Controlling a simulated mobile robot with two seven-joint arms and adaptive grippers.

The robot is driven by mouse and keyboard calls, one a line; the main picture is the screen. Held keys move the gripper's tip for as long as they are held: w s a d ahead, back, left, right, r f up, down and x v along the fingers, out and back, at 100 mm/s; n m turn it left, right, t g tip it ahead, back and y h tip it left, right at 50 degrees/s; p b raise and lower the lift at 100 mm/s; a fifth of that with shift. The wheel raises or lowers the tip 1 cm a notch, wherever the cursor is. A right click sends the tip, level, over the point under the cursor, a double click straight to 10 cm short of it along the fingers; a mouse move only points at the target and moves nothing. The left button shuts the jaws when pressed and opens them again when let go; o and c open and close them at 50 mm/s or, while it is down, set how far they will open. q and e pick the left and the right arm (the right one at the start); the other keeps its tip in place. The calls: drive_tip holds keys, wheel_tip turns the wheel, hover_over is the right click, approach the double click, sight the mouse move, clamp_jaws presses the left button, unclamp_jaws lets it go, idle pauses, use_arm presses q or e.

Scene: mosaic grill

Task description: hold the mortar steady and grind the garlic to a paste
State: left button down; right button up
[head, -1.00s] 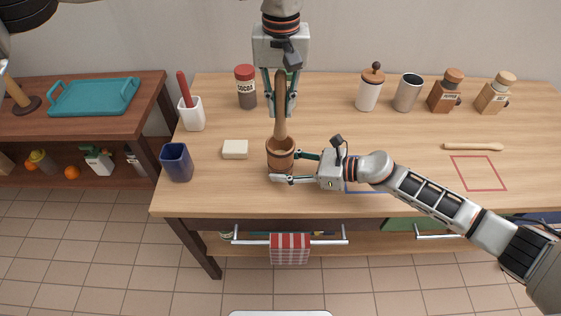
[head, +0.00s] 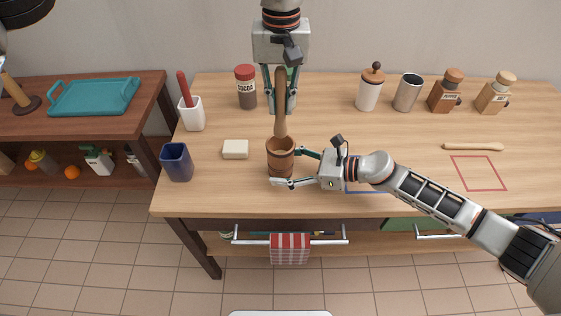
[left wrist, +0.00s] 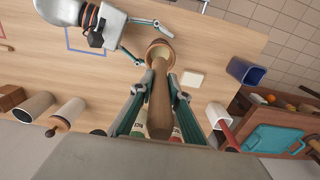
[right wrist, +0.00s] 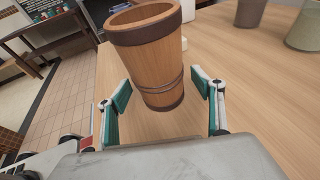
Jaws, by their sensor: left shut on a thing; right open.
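The wooden mortar (head: 281,163) stands upright on the table, with dark bands around it. It also shows in the right wrist view (right wrist: 150,65). My right gripper (head: 281,182) is open, its fingers on either side of the mortar; contact is not clear. My left gripper (head: 280,108) is shut on the wooden pestle (head: 280,125) above the mortar. The pestle (left wrist: 158,105) is near upright, its lower end at the mortar's mouth; how deep it reaches is hidden. The garlic cannot be made out.
A pale block (head: 235,149), a blue cup (head: 176,163), a white holder (head: 191,115) and a cocoa jar (head: 246,90) stand left of the mortar. Several jars line the back right. A wooden rod (head: 473,147) lies near a red outline (head: 478,173).

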drive_tip(key=v, duration=1.2)
drive_tip(key=shift+a, duration=0.1)
drive_tip(key=shift+s, duration=0.1)
